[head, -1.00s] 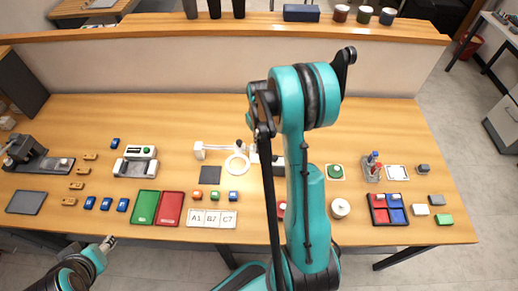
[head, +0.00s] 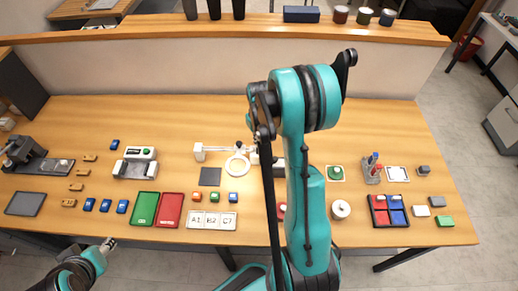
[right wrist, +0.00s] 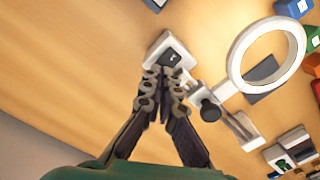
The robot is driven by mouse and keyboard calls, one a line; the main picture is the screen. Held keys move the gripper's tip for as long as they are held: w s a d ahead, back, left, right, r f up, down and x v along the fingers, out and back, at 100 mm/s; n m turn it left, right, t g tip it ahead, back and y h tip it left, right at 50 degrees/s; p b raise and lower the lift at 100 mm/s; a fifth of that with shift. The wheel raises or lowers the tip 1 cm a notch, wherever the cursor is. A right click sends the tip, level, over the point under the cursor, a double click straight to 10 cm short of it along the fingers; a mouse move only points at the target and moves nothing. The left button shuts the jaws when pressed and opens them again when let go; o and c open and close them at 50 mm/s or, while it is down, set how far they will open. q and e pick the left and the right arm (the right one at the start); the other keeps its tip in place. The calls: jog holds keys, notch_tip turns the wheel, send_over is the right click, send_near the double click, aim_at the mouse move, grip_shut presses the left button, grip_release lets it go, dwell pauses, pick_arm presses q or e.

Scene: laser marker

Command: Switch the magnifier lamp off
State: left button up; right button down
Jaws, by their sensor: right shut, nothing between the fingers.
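The magnifier lamp has a white ring (head: 237,166) and a white jointed arm (head: 218,149) on the table, left of my right arm. In the right wrist view its ring (right wrist: 234,66) is at upper right, with a dark knob (right wrist: 210,110) on the arm. A white block with a dark patch (right wrist: 170,42) lies at the fingertips of my right gripper (right wrist: 168,80). The gripper is shut and empty; its tips overlap the patch, and contact cannot be told. My left gripper (head: 108,243) is small at the lower left, off the table's front edge.
Red and green trays (head: 171,210), a labelled card (head: 212,220) and small coloured blocks (head: 214,197) lie in front of the lamp. A white device (head: 136,162) stands to its left. A low partition (head: 180,62) runs behind the table.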

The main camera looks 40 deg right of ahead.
jog(key=shift+r+p, duration=1.7)
jog(key=shift+r, duration=1.35)
jog(key=shift+a+b, duration=0.3)
jog(key=shift+a, duration=0.05)
jog(key=s+a+t+b, duration=0.2)
jog(key=s+a+b, duration=0.2)
jog(key=a, duration=0.3)
jog(key=s+a+r+n+t+b, duration=0.1)
jog(key=s+a+t+b, duration=0.1)
jog(key=s+a+b, duration=0.2)
jog(key=s+a+n+t+b, duration=0.1)
jog(key=s+a+t+b, duration=0.2)
jog(key=a, duration=0.7)
jog(key=shift+s+a+r+b, duration=0.25)
jog(key=shift+s+b, duration=0.35)
jog(key=shift+b, duration=0.5)
